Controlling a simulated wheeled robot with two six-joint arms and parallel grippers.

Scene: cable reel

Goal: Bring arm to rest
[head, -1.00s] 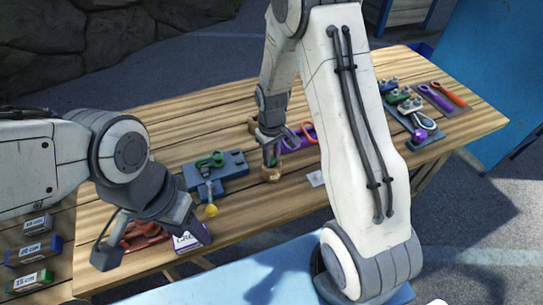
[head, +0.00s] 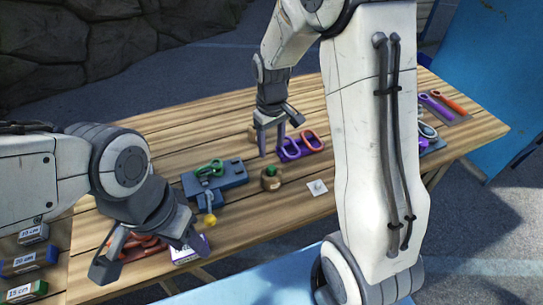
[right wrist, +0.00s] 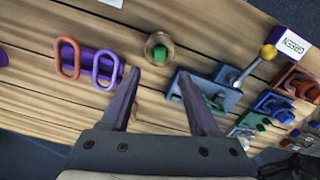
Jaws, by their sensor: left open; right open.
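My right gripper (head: 271,154) is open and empty above the table, behind the small round brown item (head: 271,179). That item stands upright on the planks, apart from the fingers. In the right wrist view, the open fingers (right wrist: 160,74) point toward the brown item (right wrist: 158,39), which has a green centre and sits just beyond the tips. My left gripper (head: 148,256) is open at the table's near left, its fingers spread near red parts (head: 140,245) and a white-and-purple label box (head: 187,250). Whether it touches them I cannot tell.
The wooden table (head: 235,120) has free planks at the back. A purple holder with orange and purple loops (head: 303,146) is close to my right gripper. A blue fixture (head: 232,173) with a yellow-ball lever (head: 210,219) stands mid-table. My right arm hides part of the table's right side.

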